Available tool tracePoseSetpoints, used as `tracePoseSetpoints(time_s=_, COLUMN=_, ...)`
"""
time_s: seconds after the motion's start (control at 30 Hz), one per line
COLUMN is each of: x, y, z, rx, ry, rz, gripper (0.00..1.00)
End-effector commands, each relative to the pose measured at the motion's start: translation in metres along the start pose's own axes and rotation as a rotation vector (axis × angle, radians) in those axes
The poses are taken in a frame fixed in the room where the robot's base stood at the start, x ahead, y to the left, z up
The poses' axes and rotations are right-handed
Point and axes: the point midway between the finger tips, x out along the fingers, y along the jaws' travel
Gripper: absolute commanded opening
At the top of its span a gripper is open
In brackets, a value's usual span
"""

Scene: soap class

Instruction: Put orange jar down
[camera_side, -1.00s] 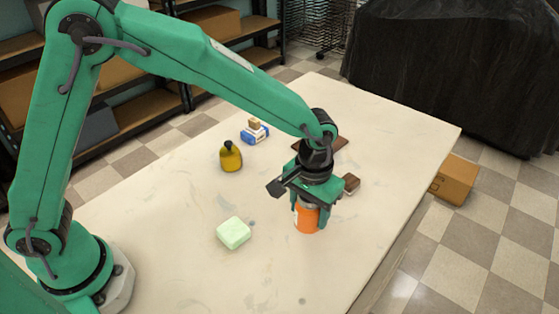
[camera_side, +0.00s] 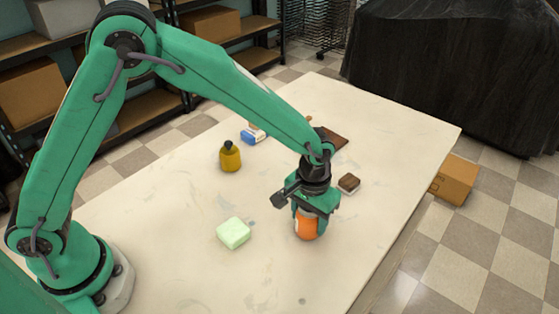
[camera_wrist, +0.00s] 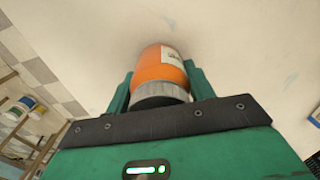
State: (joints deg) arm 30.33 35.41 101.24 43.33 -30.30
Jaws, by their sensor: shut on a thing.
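The orange jar (camera_side: 305,226) has a pale label and a grey lid ring. My gripper (camera_side: 313,208) is shut on it near its top, above the right front part of the table. In the wrist view the jar (camera_wrist: 160,66) sits between the two green fingers (camera_wrist: 158,92), with its lid end towards the camera and its label at the far end. The jar's base is low, close to the tabletop; I cannot tell whether it touches.
On the pale table (camera_side: 160,240) are a light green soap bar (camera_side: 234,233), a yellow bottle (camera_side: 230,157), a blue and white item (camera_side: 254,134), a brown and white block (camera_side: 349,184) close behind my gripper and a brown slab (camera_side: 334,138). The front is clear.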

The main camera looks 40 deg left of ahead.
Motion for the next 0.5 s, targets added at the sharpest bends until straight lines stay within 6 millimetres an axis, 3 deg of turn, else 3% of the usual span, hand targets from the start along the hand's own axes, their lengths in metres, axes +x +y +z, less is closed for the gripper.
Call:
tracePoseSetpoints(time_s=0.33, x=0.0027, y=0.0001, z=-0.0001, rx=0.0, ry=0.0, rz=0.0, gripper=0.25)
tracePoseSetpoints(time_s=0.37, x=0.0033, y=0.0, z=0.0001, rx=0.0, ry=0.0, rz=0.0, gripper=0.55)
tracePoseSetpoints(time_s=0.47, x=0.0029, y=0.0, z=0.0001, rx=0.0, ry=0.0, rz=0.0, gripper=0.75)
tracePoseSetpoints(time_s=0.5, x=0.0028, y=0.0, z=0.0001, rx=0.0, ry=0.0, rz=0.0, gripper=0.75)
